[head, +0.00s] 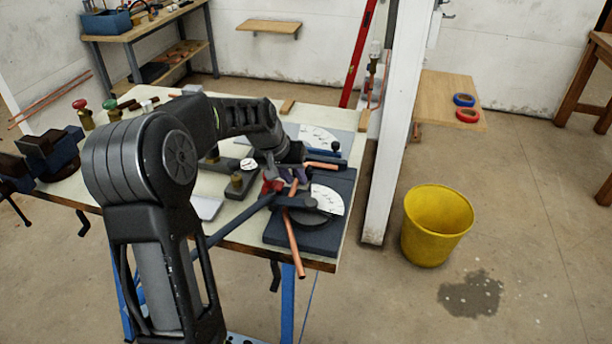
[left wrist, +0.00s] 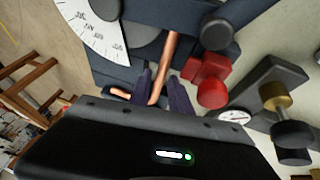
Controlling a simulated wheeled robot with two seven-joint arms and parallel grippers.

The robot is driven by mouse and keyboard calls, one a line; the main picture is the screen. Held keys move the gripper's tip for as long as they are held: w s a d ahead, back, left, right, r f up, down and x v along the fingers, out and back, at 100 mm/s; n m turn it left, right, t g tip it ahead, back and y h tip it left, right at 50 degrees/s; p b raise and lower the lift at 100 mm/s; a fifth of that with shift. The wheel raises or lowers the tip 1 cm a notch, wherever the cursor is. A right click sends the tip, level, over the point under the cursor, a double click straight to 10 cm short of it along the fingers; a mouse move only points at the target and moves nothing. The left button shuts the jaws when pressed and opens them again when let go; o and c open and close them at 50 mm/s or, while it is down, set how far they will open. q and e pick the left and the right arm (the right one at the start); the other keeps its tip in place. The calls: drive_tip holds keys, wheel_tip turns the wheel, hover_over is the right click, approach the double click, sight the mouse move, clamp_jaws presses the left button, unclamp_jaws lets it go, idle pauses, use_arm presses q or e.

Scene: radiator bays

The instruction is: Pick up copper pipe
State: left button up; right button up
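A copper pipe (head: 293,245) lies in the nearer bender (head: 310,204), and one end sticks out past the table's front edge. In the left wrist view the copper pipe (left wrist: 168,55) runs down between the two dark purple fingers of my left gripper (left wrist: 162,92). The fingers are apart, with a gap visible beside the pipe; contact is not visible. In the head view my left gripper (head: 276,176) points down over the bender, and its wrist partly hides the fingers. My right gripper is not in view.
A second copper piece (head: 322,165) shows at the bender's back edge. A red block (left wrist: 209,80) and a small gauge (left wrist: 234,117) are beside the fingers.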

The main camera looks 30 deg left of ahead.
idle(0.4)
use_arm(q)
clamp_jaws()
idle(1.3)
